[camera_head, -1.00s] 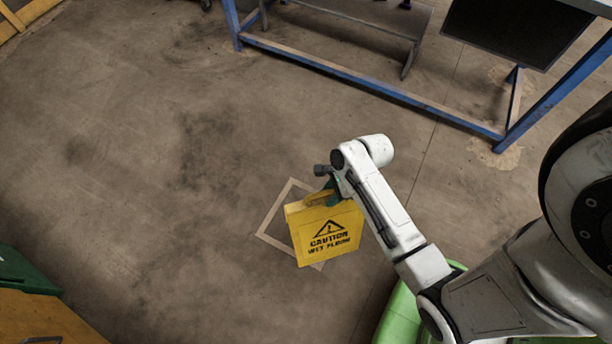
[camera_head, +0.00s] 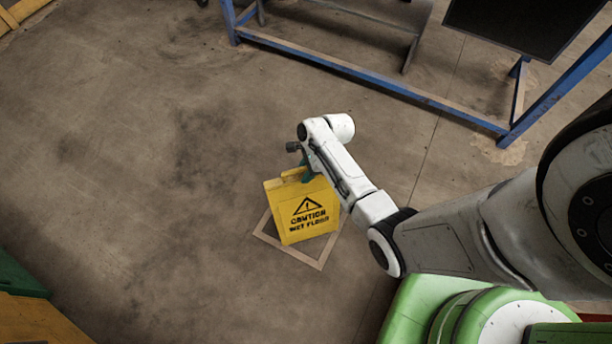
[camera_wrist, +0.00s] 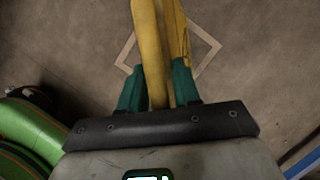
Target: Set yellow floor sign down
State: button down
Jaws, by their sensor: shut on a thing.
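The yellow floor sign (camera_head: 303,212) with a black caution triangle and lettering hangs upright from my gripper (camera_head: 307,172) in the head view. My gripper is shut on its top edge. In the wrist view the sign (camera_wrist: 150,50) runs up between the green fingers of my gripper (camera_wrist: 160,88). A pale square outline (camera_head: 318,262) is marked on the floor, and the sign covers much of it in the head view. The outline also shows behind the sign in the wrist view (camera_wrist: 205,35). I cannot tell whether the sign's bottom edge touches the floor.
A blue-framed bench (camera_head: 370,82) stands at the back right with a dark panel (camera_head: 515,30). A yellow and green object (camera_head: 35,315) is at the lower left corner. The concrete floor (camera_head: 130,150) to the left is clear.

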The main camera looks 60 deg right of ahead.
jog(key=shift+f, duration=1)
jog(key=c, duration=0.8)
grip_release()
jog(key=shift+s+f, duration=0.1)
jog(key=p+v, duration=0.3)
jog(key=v, duration=0.8)
jog(key=shift+s+r+p, duration=0.1)
jog(key=shift+r+p, duration=0.2)
jog(key=shift+s+r, duration=0.1)
jog(key=shift+r, duration=0.05)
jog(key=s+a+r+n+h, duration=0.1)
jog(key=s+a+r+n, duration=0.2)
jog(key=n, duration=0.5)
jog(key=s+a+r+n+g+h, duration=0.1)
jog(key=s+a+r+n, duration=0.3)
jog(key=a+n, duration=0.3)
jog(key=s+a+r+n+g+h, duration=0.1)
jog(key=s+a+r+n, duration=0.2)
jog(key=n, duration=0.8)
jog(key=shift+s+a+r, duration=0.15)
jog(key=shift+a+r, duration=0.35)
jog(key=shift+a, duration=0.1)
jog(key=shift+s+a+r, duration=0.15)
jog(key=shift+a+r, duration=0.35)
jog(key=shift+a, duration=0.15)
